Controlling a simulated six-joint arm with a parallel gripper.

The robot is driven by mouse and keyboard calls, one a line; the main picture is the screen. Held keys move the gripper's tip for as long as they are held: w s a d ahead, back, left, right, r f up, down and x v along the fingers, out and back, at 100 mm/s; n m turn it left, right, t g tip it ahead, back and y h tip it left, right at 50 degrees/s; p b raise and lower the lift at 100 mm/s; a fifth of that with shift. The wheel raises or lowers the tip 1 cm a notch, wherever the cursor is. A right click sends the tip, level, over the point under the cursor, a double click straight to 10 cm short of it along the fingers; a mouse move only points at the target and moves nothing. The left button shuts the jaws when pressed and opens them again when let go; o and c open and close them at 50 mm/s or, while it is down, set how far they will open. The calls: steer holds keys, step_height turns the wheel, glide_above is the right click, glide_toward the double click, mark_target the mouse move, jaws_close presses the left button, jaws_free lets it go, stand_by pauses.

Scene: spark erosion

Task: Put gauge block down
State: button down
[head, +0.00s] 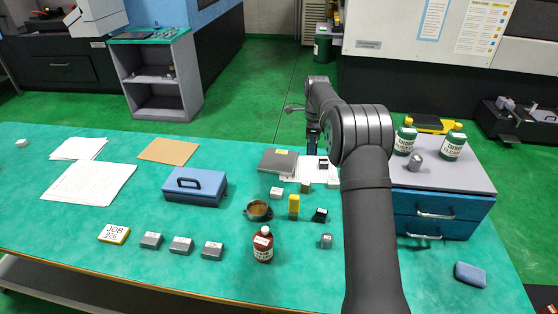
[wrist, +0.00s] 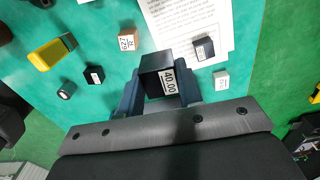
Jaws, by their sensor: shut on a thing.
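The gauge block (wrist: 152,78) is a dark block with a white label reading 40.00. It sits between the two blue fingers of my gripper (wrist: 158,92) in the wrist view. The fingers are shut on its sides. It looks larger than the blocks below, near the edge of a printed white sheet (wrist: 180,22). I cannot tell its exact height over the green bench. In the head view my gripper (head: 312,140) is small and partly hidden by my arm, over the far side of the bench; the held block is not clear there.
Another dark labelled block (wrist: 204,48) lies on the sheet, with a small pale block (wrist: 221,80) beside it. A wood-coloured block (wrist: 128,40), a small black block (wrist: 93,76) and a yellow object (wrist: 52,53) stand to the left. A blue drawer cabinet (head: 440,205) stands right.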

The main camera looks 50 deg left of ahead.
glide_above(281, 169)
step_height(281, 169, down, 7)
steer(key=shift+a+f, duration=0.1)
steer(key=shift+f, duration=1.95)
steer(key=c, duration=1)
jaws_free()
steer(key=shift+f, duration=0.2)
steer(key=shift+r, duration=0.1)
step_height(281, 169, up, 12)
steer(key=shift+r, duration=0.1)
